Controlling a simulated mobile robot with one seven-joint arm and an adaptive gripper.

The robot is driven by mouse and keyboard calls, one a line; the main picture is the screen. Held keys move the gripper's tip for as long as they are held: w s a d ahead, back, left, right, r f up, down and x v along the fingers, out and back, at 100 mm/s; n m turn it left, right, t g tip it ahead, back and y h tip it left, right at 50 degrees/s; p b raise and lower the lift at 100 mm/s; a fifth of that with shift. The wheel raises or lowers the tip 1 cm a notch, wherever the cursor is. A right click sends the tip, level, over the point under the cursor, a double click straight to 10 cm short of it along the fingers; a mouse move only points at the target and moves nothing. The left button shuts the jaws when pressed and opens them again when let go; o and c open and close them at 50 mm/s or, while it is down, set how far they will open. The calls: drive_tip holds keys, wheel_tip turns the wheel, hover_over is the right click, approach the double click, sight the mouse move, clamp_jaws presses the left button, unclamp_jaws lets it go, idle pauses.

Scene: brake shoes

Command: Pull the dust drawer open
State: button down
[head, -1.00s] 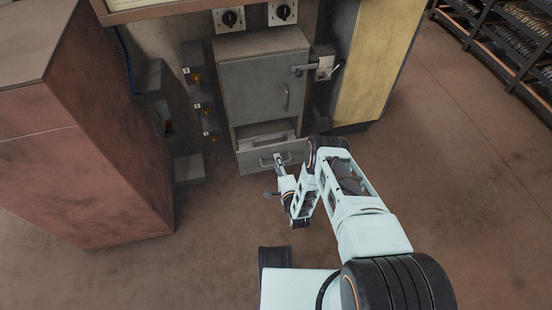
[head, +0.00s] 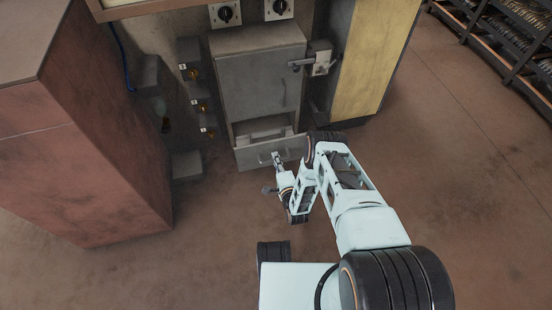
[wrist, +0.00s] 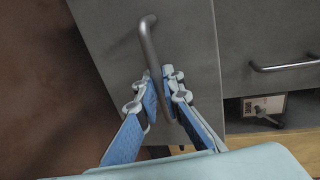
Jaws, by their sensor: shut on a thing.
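The dust drawer (head: 292,150) is the grey low front under the cabinet door. It stands out from the cabinet, with a gap above it showing part of the inside. In the wrist view its plain grey front (wrist: 195,45) fills the middle. Its bar handle (wrist: 149,42) runs down between my fingers. My gripper (wrist: 166,86) is shut on this handle, one blue-padded finger on each side. In the head view my gripper (head: 276,157) is at the drawer front, and the handle is partly hidden by it.
Above the drawer is a closed grey cabinet door (head: 258,80) with a latch (head: 312,62) at its right. A reddish cabinet (head: 90,150) stands at the left, a yellow panel (head: 372,60) at the right. Bare floor (head: 215,220) lies in front.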

drive_tip(key=shift+v, duration=0.75)
drive_tip(key=c, duration=2.1)
unclamp_jaws()
drive_tip(key=shift+f, duration=0.15)
drive_tip(key=o, duration=1.2)
drive_tip(key=r, duration=0.9)
drive_tip(key=shift+w+a, duration=0.1)
drive_tip(key=shift+w, duration=0.1)
drive_tip(key=shift+c, duration=0.2)
drive_tip(key=shift+r, duration=0.6)
drive_tip(key=c, duration=0.9)
drive_tip(key=shift+s, duration=0.15)
drive_tip(key=shift+c, duration=1.2)
